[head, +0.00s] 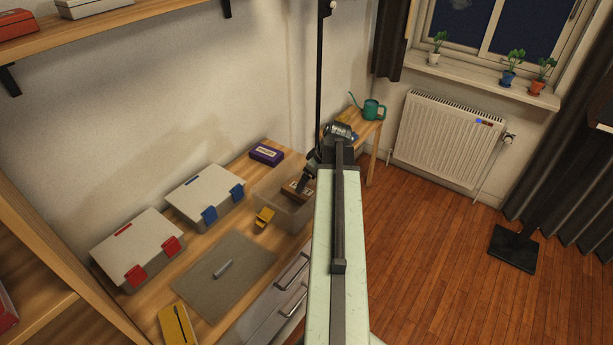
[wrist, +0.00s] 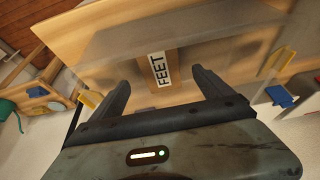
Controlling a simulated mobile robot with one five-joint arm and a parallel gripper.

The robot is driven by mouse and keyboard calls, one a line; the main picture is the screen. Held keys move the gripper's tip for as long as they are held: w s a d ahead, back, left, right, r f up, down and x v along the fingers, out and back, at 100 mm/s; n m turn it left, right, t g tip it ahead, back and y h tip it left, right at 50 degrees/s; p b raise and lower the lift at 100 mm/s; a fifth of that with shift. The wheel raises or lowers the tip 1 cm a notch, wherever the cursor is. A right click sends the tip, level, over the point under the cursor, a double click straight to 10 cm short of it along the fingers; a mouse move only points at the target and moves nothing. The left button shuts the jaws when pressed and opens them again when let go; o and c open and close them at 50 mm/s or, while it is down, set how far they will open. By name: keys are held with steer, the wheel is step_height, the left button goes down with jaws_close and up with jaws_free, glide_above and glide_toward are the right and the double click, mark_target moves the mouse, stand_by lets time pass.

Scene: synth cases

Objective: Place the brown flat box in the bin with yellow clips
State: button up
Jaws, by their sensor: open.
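The brown flat box (head: 291,186) lies inside the clear open bin (head: 262,190), close to my gripper (head: 304,184). My arm hides the bin's right side in the head view.
A bin with blue clips (head: 203,190) and one with red clips (head: 135,245) stand lidded to the left. A purple box (head: 267,154) lies behind the clear bin. A grey mat (head: 210,285) holds a small grey object. A yellow case (head: 177,325) lies in front.

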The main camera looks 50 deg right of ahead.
steer(key=p+v, duration=0.2)
steer(key=v, duration=0.3)
steer(key=shift+p, duration=0.35)
steer(key=shift+f, duration=0.1)
stand_by(0.8)
